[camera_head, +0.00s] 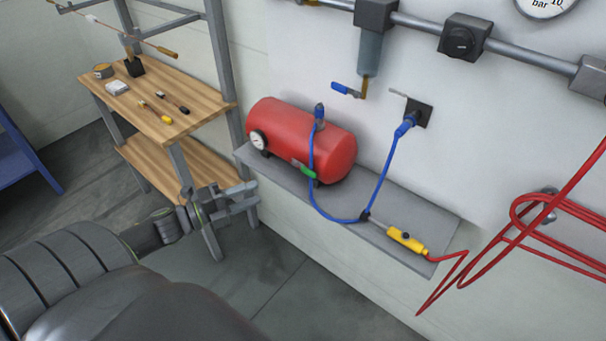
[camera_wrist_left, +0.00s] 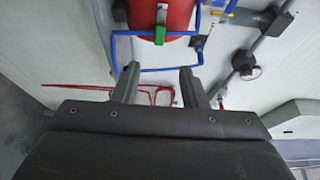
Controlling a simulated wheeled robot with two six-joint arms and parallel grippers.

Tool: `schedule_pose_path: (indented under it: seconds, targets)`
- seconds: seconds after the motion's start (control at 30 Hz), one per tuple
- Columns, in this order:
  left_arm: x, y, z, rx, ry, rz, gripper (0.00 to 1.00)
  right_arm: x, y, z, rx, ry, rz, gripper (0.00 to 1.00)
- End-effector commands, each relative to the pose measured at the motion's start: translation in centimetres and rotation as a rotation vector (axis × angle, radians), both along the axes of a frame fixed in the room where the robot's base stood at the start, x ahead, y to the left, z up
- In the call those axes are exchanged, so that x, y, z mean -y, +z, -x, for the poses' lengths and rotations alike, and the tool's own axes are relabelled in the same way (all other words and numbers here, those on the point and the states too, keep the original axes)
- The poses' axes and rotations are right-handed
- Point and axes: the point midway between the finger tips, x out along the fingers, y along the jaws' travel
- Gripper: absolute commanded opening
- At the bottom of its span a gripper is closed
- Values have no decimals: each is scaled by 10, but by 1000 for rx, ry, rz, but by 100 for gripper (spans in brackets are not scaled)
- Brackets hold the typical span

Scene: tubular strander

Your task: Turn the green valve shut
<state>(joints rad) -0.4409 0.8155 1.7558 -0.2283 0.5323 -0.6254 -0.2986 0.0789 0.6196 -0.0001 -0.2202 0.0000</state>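The green valve (camera_head: 305,171) is a small green handle at the lower front of a red air tank (camera_head: 305,138) on a grey wall shelf. It also shows in the left wrist view (camera_wrist_left: 160,36), up ahead and between the lines of the fingers. My left gripper (camera_head: 250,196) is left of the valve and below the tank, apart from both. In the left wrist view its two fingers (camera_wrist_left: 159,72) stand wide apart with nothing between them. My right gripper is in neither view.
Blue hose (camera_head: 343,218) loops in front of the tank and grey shelf (camera_head: 440,215). A yellow tool (camera_head: 407,240) lies at the shelf's right with a red hose (camera_head: 500,240). A wooden rack (camera_head: 195,105) stands left. Wall pipes (camera_head: 410,22) run above.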

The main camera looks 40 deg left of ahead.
Motion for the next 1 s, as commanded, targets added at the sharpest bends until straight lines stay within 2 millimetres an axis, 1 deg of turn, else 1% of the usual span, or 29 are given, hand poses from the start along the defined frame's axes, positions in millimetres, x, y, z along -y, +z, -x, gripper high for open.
schedule_pose_path:
  seconds: [0.03,0.1,0.37,0.57,0.7,0.83,1.0]
  targets:
    - [4,1,-8,4,1,2,39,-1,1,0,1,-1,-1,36]
    - [8,1,-17,3,1,3,39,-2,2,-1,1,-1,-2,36]
    - [24,2,-48,2,4,5,39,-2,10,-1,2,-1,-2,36]
    - [38,4,-76,1,5,5,39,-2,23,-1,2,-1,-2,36]
    - [49,4,-97,0,4,6,39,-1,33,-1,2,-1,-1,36]
    - [56,2,-112,-1,4,4,39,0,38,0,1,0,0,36]
    - [61,0,-121,-3,4,3,39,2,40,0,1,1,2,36]
